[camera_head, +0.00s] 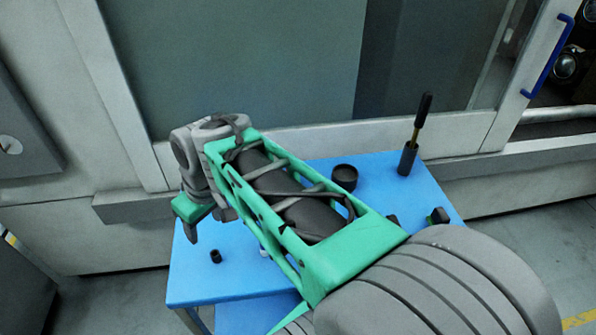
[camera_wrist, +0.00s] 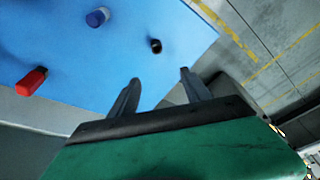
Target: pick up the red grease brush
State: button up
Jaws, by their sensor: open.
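A short red item with a dark end, which looks like the red grease brush (camera_wrist: 32,82), lies on the blue table at the left of the wrist view. I cannot make it out in the head view, where my arm covers part of the table. My gripper (camera_wrist: 160,78) is open and empty, its two dark fingers apart over the table edge in the wrist view. The red item is off to the left of the fingers, not between them. In the head view my gripper (camera_head: 191,230) hangs above the table's left side.
The blue table (camera_head: 190,285) also holds a small black ring-like piece (camera_wrist: 155,46), a blue and white piece (camera_wrist: 97,17), a dark round cup (camera_head: 345,176) and a dark holder (camera_head: 407,160) with an upright black-handled tool (camera_head: 423,108). A grey machine stands behind.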

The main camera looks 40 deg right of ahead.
jog(key=w+d+n+y, duration=0.1)
jog(key=w+d+n, duration=0.25)
jog(key=d, duration=0.65)
jog(key=w+d+n+y, duration=0.15)
jog(key=w+d, duration=0.25)
jog(key=d, duration=0.6)
jog(key=s+d+f+n, duration=0.3)
jog(key=s+d+n, duration=0.1)
jog(key=d, duration=0.7)
jog(key=shift+y, duration=0.25)
jog(key=x, duration=0.7)
jog(key=shift+w+f+b, duration=0.25)
jog(key=shift+f+b, duration=0.05)
jog(key=shift+b, duration=0.1)
jog(key=shift+f, duration=0.15)
jog(key=shift+w, duration=0.1)
grip_shut()
